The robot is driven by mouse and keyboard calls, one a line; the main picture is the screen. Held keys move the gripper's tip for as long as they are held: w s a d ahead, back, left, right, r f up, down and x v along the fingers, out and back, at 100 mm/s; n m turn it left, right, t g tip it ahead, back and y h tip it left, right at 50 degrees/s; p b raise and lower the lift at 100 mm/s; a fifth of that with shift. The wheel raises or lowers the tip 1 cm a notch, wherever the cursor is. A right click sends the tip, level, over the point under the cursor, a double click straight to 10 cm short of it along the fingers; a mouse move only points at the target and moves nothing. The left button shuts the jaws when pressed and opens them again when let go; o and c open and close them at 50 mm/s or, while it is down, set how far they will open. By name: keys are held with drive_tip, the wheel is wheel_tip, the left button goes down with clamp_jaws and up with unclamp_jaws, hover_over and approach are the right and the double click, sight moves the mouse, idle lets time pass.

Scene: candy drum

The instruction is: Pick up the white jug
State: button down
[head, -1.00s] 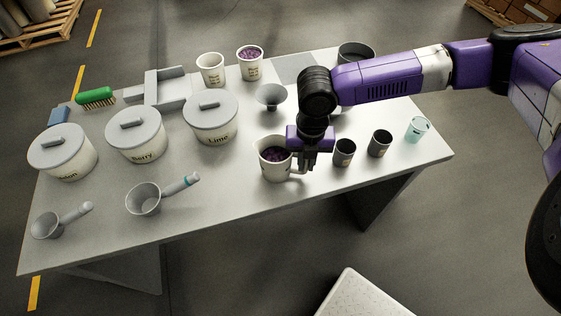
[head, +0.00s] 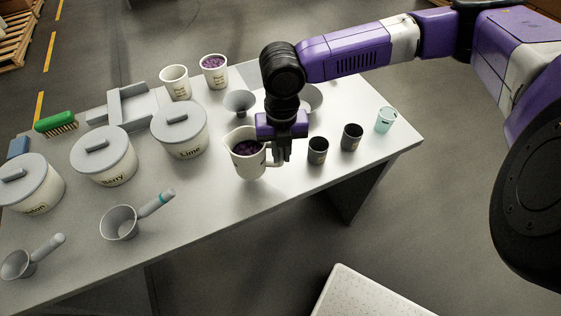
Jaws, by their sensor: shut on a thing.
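The white jug (head: 248,166) holds dark purple candy and stands upright near the front edge of the table, right of the middle. Its spout points left and its handle is on the right. My gripper (head: 284,154) comes down from above and is shut on the jug's handle. The fingers hide part of the handle. The jug appears to be held a little above the table top; its exact clearance is hard to tell.
Two dark cups (head: 318,152) (head: 352,137) and a teal cup (head: 386,120) stand close to the right. The Lime canister (head: 180,138) is at left, a funnel (head: 239,101) behind. Two white cups (head: 175,85) (head: 213,73) stand further back. Scoops (head: 120,222) lie at front left.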

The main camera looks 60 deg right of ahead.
wheel_tip(320, 180, up, 15)
drive_tip(key=shift+b, duration=0.45)
